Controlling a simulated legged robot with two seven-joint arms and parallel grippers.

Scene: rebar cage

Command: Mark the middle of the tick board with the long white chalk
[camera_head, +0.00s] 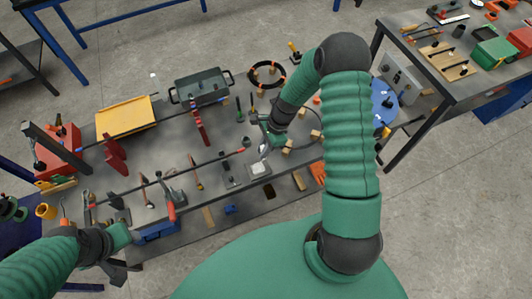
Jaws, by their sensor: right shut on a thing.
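My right gripper (266,146) is over the middle of the grey bench, shut on a small pale thing that looks like the white chalk (263,152). The jaws largely hide it, so its length is not clear. Just below it in the picture lies a small pale board (259,169), which looks like the tick board. The chalk's tip is close to the board's upper edge; I cannot tell whether they touch. No ticks or mark can be made out at this size. My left gripper (119,268) is low at the left, off the bench's front edge, with its jaws unclear.
The grey bench (228,152) is crowded. A yellow tray (126,117), a dark green box (201,87) and an orange-black ring (267,74) lie behind. Long bars with clamps (172,181) run left of the board. A second table (440,65) stands at the upper right.

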